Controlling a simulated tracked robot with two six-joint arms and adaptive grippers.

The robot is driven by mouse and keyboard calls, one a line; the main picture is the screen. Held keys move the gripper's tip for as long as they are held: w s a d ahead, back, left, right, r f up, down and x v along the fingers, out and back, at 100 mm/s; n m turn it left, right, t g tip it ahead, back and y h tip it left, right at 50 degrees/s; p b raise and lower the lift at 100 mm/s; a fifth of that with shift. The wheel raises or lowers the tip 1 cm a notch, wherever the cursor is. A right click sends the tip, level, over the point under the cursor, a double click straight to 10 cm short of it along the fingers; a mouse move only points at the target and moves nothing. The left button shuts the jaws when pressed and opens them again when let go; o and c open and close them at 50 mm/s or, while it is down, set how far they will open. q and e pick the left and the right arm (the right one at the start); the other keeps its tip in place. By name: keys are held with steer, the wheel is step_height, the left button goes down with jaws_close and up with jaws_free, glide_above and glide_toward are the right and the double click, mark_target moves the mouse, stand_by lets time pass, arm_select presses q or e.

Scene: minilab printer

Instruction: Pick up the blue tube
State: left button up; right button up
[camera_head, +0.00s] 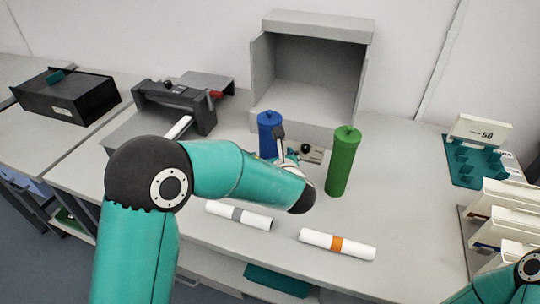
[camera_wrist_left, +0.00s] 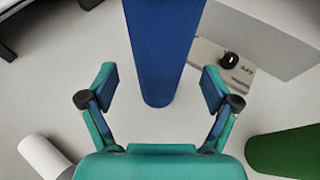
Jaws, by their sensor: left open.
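The blue tube (camera_head: 267,133) stands upright on the workbench in front of the grey open box, its lower part partly hidden by my left arm and gripper. My left gripper (camera_head: 284,150) is beside the tube, mostly hidden behind my own arm. In the left wrist view the gripper (camera_wrist_left: 160,80) is open, its two fingers spread wide. The blue tube (camera_wrist_left: 163,45) shows between the fingers in that picture, with clear gaps on both sides and no visible contact. Only part of my right arm shows at the lower right; its gripper is out of view.
A green tube (camera_head: 343,162) stands to the right. White rolls with a grey band (camera_head: 238,215) and an orange band (camera_head: 337,244) lie in front. Behind are the grey open box (camera_head: 310,75) and a dark machine (camera_head: 175,105). A small panel with a black knob (camera_wrist_left: 229,60) is near the tube.

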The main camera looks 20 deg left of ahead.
mark_target(272, 154)
arm_select(q)
steer(key=x, duration=0.4)
steer(key=shift+f+p, duration=0.1)
steer(key=shift+p, duration=0.25)
steer(key=c, duration=1.3)
steer(key=shift+c, duration=0.2)
step_height(272, 154, up, 20)
steer(key=shift+r+p, duration=0.1)
steer(key=shift+p, duration=0.65)
